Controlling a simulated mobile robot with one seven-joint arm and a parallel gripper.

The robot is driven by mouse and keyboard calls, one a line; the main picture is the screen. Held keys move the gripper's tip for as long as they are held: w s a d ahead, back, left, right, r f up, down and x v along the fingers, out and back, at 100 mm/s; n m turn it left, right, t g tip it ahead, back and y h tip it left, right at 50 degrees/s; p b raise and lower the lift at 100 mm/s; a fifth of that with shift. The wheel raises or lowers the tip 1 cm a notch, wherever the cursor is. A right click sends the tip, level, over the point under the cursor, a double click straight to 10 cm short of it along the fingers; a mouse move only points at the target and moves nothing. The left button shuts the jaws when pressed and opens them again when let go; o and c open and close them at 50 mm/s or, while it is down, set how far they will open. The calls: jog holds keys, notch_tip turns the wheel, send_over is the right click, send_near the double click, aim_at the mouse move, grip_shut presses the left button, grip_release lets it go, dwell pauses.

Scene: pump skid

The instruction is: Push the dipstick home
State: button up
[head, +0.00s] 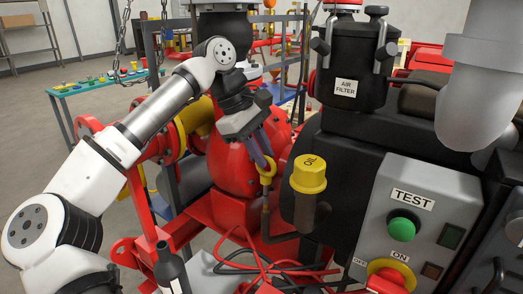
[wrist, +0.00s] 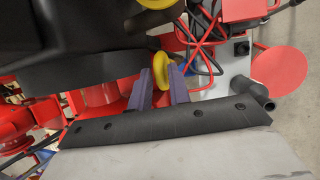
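The dipstick's yellow ring handle (head: 267,175) stands above a dark guide tube (head: 266,222) beside the black engine block. My gripper (head: 263,158) reaches down from above, its two purple fingers at the ring. In the wrist view the ring (wrist: 160,65) sits between the fingertips of my gripper (wrist: 165,76), which look closed against it. The rod below the ring is mostly hidden, and I cannot tell how far it sits in the tube.
A yellow oil cap (head: 310,174) stands close right of the ring. A black air filter (head: 347,75) and a grey test panel (head: 425,215) are further right. A red pump housing (head: 235,160) is behind my gripper. Red and black cables (head: 265,265) lie below.

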grip_shut()
notch_tip(320, 180, down, 9)
jog(key=b, duration=0.5)
jog(key=shift+f, duration=0.2)
jog(key=shift+o, duration=1.3)
grip_release()
jog(key=shift+o, duration=0.6)
jog(key=shift+r, duration=0.1)
jog(key=v, duration=1.3)
jog(key=shift+a+r, duration=0.15)
jog(key=shift+r, duration=0.2)
